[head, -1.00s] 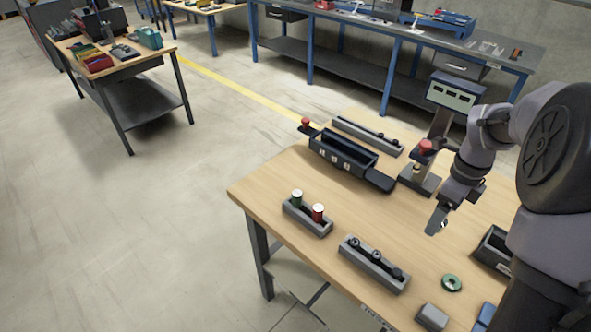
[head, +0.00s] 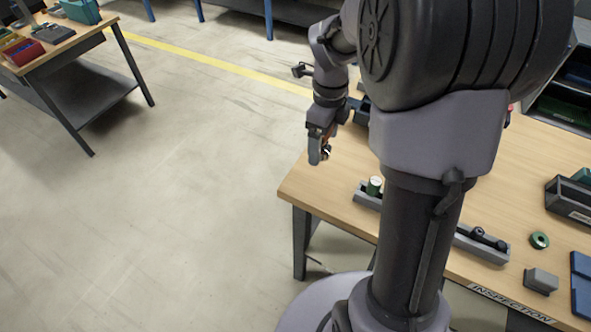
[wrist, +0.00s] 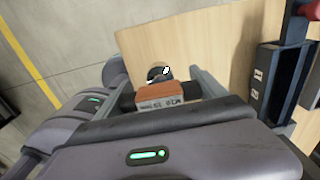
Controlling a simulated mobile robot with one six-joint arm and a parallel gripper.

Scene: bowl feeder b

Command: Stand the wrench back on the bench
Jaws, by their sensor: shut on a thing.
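My gripper (head: 319,150) shows in the head view near the far left corner of the wooden bench (head: 335,185), pointing down above it. In the wrist view, my gripper (wrist: 163,88) is shut on the wrench (wrist: 168,97), of which an orange-brown block with a printed white label shows between the fingers. A round dark and white part shows just beyond the block. In the head view only a small reddish and white bit of the wrench (head: 326,152) shows beside the fingers. Its lower end is hidden, and I cannot tell its tilt.
A grey holder with a green-topped part (head: 374,186) stands on the bench, partly behind my arm. The wrist view shows a dark tray (wrist: 285,80). Floor lies left of the bench.

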